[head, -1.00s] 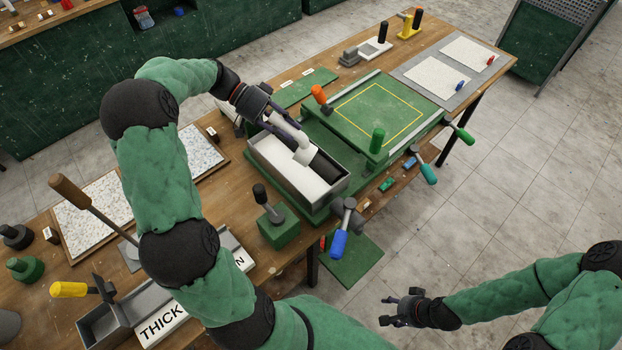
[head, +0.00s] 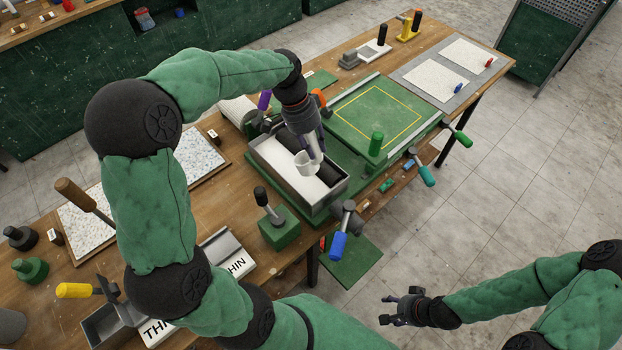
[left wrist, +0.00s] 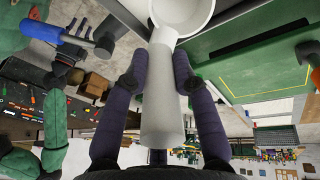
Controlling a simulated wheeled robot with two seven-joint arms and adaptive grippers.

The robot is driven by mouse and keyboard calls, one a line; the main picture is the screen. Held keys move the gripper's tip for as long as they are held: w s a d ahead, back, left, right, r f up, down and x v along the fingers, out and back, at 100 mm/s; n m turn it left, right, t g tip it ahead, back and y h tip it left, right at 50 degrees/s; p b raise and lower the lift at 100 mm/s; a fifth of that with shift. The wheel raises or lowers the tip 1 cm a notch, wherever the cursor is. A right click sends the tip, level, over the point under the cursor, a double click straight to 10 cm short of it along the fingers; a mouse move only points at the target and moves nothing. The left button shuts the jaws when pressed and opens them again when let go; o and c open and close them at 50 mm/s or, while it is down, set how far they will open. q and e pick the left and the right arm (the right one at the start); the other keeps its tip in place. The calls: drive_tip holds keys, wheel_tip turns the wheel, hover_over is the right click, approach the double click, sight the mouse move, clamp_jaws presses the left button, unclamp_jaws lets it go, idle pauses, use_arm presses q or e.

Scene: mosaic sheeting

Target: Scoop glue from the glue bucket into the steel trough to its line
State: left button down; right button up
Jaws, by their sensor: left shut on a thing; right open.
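My left gripper (head: 311,152) is shut on the handle of a white scoop (head: 304,162), over the steel trough (head: 283,188). In the left wrist view, the fingers of the left gripper (left wrist: 160,72) flank the scoop's handle (left wrist: 161,105), and its round bowl is at the top, cut by the frame edge. The trough is a grey open box with a white inside and a dark roller-like part. I cannot tell its glue level or see its line. I cannot clearly make out a glue bucket. My right gripper (head: 402,308) is open and empty, away from the table.
A green board with a yellow square (head: 378,118) lies right of the trough. Clamps with orange, green and blue (head: 338,245) handles surround it. A green block with a dark-handled tool (head: 279,228) stands in front. Speckled sheets (head: 203,153) lie left. My left arm crosses the table's left part.

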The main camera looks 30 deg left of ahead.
sight(317, 141)
use_arm(q)
drive_tip(key=shift+w+d+f+y, duration=0.1)
drive_tip(key=shift+d+f+y, duration=0.3)
drive_tip(key=shift+y, duration=0.3)
drive_tip(key=shift+r, duration=0.1)
drive_tip(key=shift+d+p+v, duration=0.25)
drive_tip(key=shift+p+v, duration=0.8)
drive_tip(key=shift+v, duration=0.15)
drive_tip(key=shift+d+p+v, duration=0.2)
drive_tip(key=shift+p+v, duration=0.8)
drive_tip(key=shift+v, duration=0.2)
drive_tip(key=shift+w+r, duration=0.15)
